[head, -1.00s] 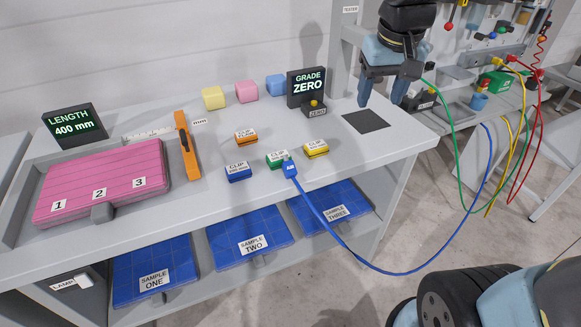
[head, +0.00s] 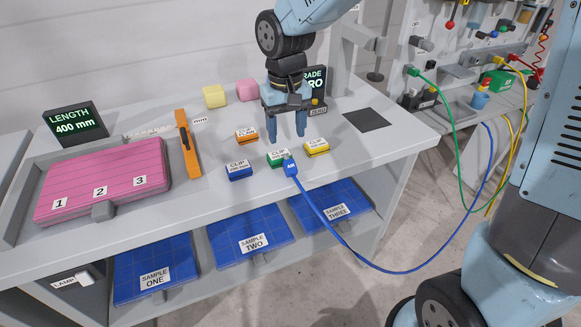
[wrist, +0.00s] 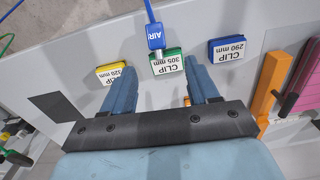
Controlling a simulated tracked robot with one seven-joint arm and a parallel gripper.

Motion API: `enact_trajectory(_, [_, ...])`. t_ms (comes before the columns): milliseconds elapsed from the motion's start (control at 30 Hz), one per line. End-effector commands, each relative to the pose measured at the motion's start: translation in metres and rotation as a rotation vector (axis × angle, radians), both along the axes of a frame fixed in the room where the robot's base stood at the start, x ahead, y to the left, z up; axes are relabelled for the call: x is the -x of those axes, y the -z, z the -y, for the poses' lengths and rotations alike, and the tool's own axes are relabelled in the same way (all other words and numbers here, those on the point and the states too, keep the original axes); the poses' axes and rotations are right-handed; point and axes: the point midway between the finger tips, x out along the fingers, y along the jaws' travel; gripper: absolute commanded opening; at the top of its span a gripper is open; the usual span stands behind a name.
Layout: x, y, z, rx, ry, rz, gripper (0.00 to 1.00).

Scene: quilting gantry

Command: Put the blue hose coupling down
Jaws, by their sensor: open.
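The blue hose coupling (head: 290,168), on a blue hose, lies on the bench top against the green clip (head: 277,158). In the wrist view the coupling (wrist: 155,37), marked AIR, touches or overlaps the green clip's (wrist: 167,63) edge; I cannot tell whether it rests on it. My gripper (head: 287,140) points down over the bench, just behind the green clip, fingers apart and empty. In the wrist view the fingers (wrist: 162,85) straddle empty bench, with the green clip and coupling just beyond their tips.
A blue clip (head: 238,170), an orange clip (head: 246,135) and a yellow clip (head: 316,146) lie close around. The blue hose (head: 335,235) droops over the bench's front edge. The GRADE display (head: 316,82) stands behind my gripper. Bare bench lies around the dark square (head: 366,120).

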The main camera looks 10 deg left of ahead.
Motion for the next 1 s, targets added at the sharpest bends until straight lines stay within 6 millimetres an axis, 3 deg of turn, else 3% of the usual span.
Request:
enact_trajectory(233, [0.000, 0.039, 0.001, 0.001, 0.000, -0.002, 0.60])
enact_trajectory(533, [0.000, 0.058, 0.002, 0.000, 0.001, 0.000, 0.60])
enact_trajectory(800, [0.000, 0.093, 0.005, 0.000, 0.000, -0.001, 0.60])
enact_trajectory(1000, [0.000, 0.102, 0.005, -0.001, 0.001, 0.000, 0.60])
